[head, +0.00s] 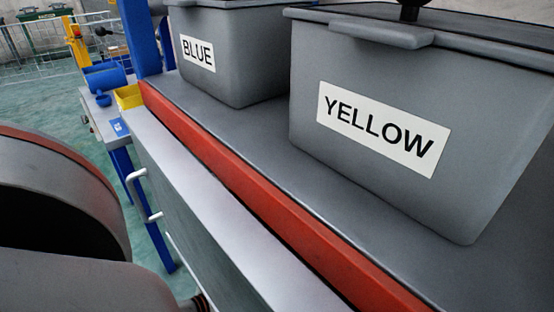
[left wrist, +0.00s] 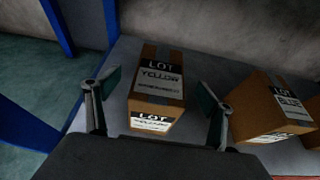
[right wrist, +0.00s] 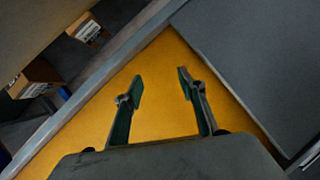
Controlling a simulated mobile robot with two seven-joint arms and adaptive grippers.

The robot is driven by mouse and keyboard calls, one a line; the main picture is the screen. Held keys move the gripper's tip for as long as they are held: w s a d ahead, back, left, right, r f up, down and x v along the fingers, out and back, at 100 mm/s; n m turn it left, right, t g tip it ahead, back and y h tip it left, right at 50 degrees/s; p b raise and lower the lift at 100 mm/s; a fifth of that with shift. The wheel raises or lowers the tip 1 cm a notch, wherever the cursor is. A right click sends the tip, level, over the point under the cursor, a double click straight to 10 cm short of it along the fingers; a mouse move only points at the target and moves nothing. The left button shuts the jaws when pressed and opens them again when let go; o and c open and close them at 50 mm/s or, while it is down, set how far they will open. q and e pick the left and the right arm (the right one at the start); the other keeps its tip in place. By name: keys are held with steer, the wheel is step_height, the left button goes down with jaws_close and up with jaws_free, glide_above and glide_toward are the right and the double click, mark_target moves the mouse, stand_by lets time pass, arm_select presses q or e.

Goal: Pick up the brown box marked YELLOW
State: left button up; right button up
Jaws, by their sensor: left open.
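The brown box marked YELLOW (left wrist: 158,90) stands on a grey surface in the left wrist view, with white LOT labels on its top and near face. My left gripper (left wrist: 159,88) is open, and the box shows between its two fingers with a gap on each side. I cannot tell whether the fingertips are level with the box or still short of it. My right gripper (right wrist: 161,86) is open and empty over a yellow-orange surface (right wrist: 100,125). Neither gripper nor the brown box shows in the head view.
A brown box marked BLUE (left wrist: 262,112) stands just right in the left wrist view. Grey bins marked YELLOW (head: 460,120) and BLUE (head: 245,75) stand on a grey bench top with a red edge (head: 260,195). Brown boxes (right wrist: 38,78) also show in the right wrist view.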

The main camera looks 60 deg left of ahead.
arm_select(q)
steer(key=shift+x, duration=0.8)
steer(key=b+x, duration=0.1)
steer(key=x, duration=0.3)
steer(key=shift+w+f, duration=0.1)
steer(key=shift+f, duration=0.15)
steer(key=shift+w, duration=0.25)
steer(key=c, duration=2.1)
steer(key=shift+w+r, duration=0.15)
steer(key=shift+r, duration=0.05)
steer(key=shift+c, duration=0.4)
arm_select(e)
steer(key=shift+s+a+m, duration=0.2)
steer(key=shift+a+m, duration=0.35)
steer(key=shift+m, duration=0.35)
